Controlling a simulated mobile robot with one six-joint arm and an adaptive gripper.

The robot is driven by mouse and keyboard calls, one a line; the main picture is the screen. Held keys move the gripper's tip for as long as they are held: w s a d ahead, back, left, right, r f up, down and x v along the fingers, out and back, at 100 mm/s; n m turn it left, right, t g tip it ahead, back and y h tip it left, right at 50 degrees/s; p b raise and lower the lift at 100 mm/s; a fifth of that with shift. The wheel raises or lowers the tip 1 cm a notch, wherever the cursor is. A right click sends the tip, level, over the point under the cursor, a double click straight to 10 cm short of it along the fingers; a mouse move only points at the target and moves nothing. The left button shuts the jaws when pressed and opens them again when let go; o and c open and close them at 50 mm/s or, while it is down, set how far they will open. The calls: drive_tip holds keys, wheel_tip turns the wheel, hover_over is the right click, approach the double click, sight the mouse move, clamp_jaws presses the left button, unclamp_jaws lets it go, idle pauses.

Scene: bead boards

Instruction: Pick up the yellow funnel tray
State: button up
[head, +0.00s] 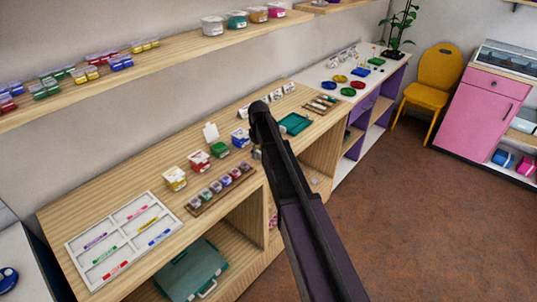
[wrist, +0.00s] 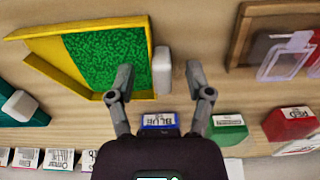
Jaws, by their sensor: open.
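The yellow funnel tray (wrist: 137,27) is at the upper left of the wrist view, filled with green beads (wrist: 108,58). A pale, rounded block (wrist: 163,70) stands at its right edge. My gripper (wrist: 160,76) is open, with one finger over the tray's right edge and the other to the right of the pale block. The block lies between the fingertips in the picture; I cannot tell whether they touch it. I cannot make out the yellow tray in the head view, where my arm covers part of the bench.
A teal tray (head: 296,123) lies nearby on the wooden bench. Blue (wrist: 160,120), green (wrist: 229,127) and red (wrist: 289,122) labelled boxes stand close to the gripper. A wooden rack (wrist: 241,38) is at the upper right. A long shelf (head: 160,52) runs above the bench.

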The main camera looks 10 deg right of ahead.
idle(0.5)
clamp_jaws()
drive_tip(key=shift+r, duration=0.1)
wheel_tip(320, 180, up, 2)
drive_tip(key=p, duration=0.2)
drive_tip(key=shift+r+p, duration=0.25)
drive_tip(key=shift+p, duration=0.1)
drive_tip(key=shift+s+r+p, duration=0.35)
drive_tip(key=shift+r+p, duration=0.3)
drive_tip(key=s+a+r+p, duration=0.1)
drive_tip(key=s+a, duration=0.1)
drive_tip(key=s, duration=1.3)
drive_tip(key=shift+a, duration=0.25)
drive_tip(key=shift+s, duration=0.1)
